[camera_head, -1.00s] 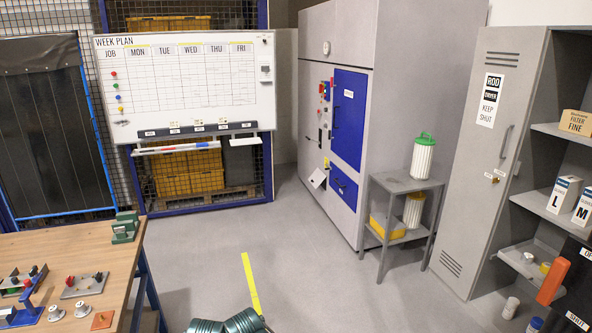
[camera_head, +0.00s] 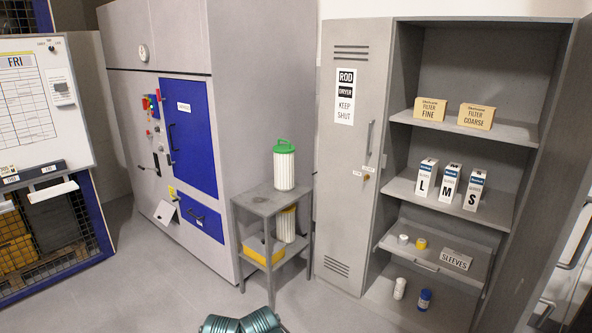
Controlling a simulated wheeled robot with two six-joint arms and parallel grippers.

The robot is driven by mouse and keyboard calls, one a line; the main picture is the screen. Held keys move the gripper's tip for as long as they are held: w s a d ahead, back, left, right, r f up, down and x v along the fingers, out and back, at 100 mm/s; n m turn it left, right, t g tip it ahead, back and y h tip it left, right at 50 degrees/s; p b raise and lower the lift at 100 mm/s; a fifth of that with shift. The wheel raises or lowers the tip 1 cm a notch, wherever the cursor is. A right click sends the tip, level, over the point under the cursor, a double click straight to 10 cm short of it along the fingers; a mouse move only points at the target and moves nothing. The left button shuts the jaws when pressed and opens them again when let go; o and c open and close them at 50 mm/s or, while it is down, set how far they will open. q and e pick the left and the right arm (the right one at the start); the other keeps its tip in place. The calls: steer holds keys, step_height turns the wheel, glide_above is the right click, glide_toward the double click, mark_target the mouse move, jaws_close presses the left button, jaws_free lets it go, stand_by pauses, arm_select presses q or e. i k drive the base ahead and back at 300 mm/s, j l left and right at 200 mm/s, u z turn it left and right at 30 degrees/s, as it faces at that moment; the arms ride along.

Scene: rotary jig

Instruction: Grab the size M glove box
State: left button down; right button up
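The size M glove box (camera_head: 449,185) is a white upright box with a dark blue top band and a black M. It stands on the middle shelf of the open grey cabinet. The L box (camera_head: 425,179) stands just to its left and the S box (camera_head: 474,190) just to its right. Teal ribbed parts show at the bottom edge, but no gripper fingers can be made out. Both grippers are out of view.
The cabinet's grey door (camera_head: 349,230) stands left of the shelves. Filter boxes (camera_head: 431,109) stand on the shelf above, and a sleeves tray (camera_head: 440,257) sits below. A grey side table (camera_head: 262,205) with a green-topped filter (camera_head: 284,166) stands left. Floor in front is clear.

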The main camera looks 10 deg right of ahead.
mark_target(450, 184)
steer(key=i+z, duration=0.3)
steer(key=z, duration=0.15)
steer(key=i+z, duration=0.4)
steer(key=i+j+z, duration=0.15)
steer(key=z, duration=0.3)
steer(key=i+j+z, duration=0.3)
steer(key=z, duration=0.15)
